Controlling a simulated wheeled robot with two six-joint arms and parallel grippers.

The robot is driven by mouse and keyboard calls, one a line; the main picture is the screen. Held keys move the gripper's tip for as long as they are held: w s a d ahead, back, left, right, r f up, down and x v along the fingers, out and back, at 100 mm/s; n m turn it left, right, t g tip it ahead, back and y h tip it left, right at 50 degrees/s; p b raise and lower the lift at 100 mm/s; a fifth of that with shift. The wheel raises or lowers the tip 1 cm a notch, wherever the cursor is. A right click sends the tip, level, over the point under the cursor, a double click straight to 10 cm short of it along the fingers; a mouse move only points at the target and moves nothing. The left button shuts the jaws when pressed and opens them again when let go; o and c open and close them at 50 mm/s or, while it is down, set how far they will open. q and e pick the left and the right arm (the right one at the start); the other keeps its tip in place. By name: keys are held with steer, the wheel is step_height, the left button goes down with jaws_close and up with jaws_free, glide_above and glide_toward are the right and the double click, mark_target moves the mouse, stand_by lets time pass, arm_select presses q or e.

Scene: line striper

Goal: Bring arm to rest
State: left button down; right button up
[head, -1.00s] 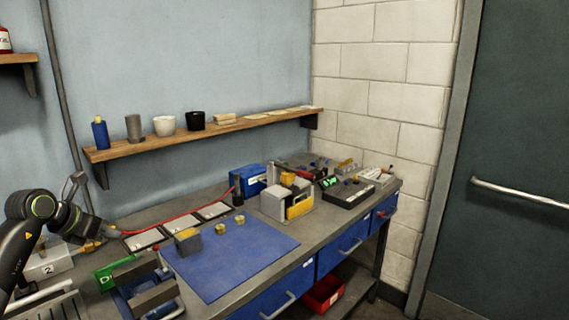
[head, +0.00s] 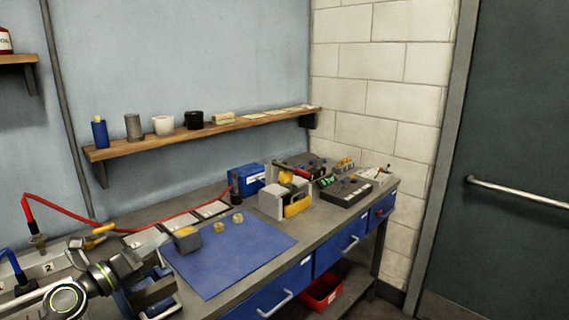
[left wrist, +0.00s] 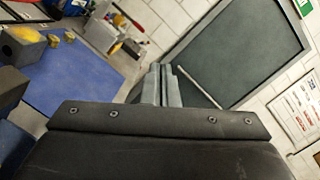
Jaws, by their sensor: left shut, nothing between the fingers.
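My left arm comes in at the lower left of the head view. My right gripper does not show.
A red cable (head: 95,222) runs from the fixture marked 2 (head: 48,266) toward a blue box (head: 246,178). The mat's middle is clear.

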arm_select(q)
steer(key=s+a+f+n+y, duration=0.5)
steer(key=s+f+n+y, duration=0.3)
steer(key=n, duration=0.7)
steer(key=s+a+f+n+y, duration=0.7)
steer(key=n+y, duration=0.4)
steer(key=n, duration=0.4)
steer(key=s+d+f+n+g+h, duration=0.2)
steer(key=s+d+f+g, duration=0.15)
steer(key=s, duration=0.45)
steer(key=s+d+f+n+g+h, duration=0.25)
steer(key=s+f+g, duration=0.25)
steer(key=s, duration=0.4)
steer(key=s+d+f+n+g+h, duration=0.1)
steer(key=s+d+f+n+g, duration=0.1)
steer(key=s+d+f+g, duration=0.45)
steer(key=s+a+f+t, duration=0.1)
steer(key=a+f, duration=0.1)
steer(key=f, duration=0.9)
steer(key=a+f+t, duration=0.1)
steer(key=a+f, duration=0.1)
steer(key=f, duration=0.9)
steer(key=s+d+f+g, duration=0.1)
steer(key=s+f, duration=1.4)
steer(key=f, duration=0.1)
steer(key=shift+s+f+g+h, duration=0.25)
steer(key=shift+f+g+h, duration=0.05)
steer(key=shift+f+h, duration=0.15)
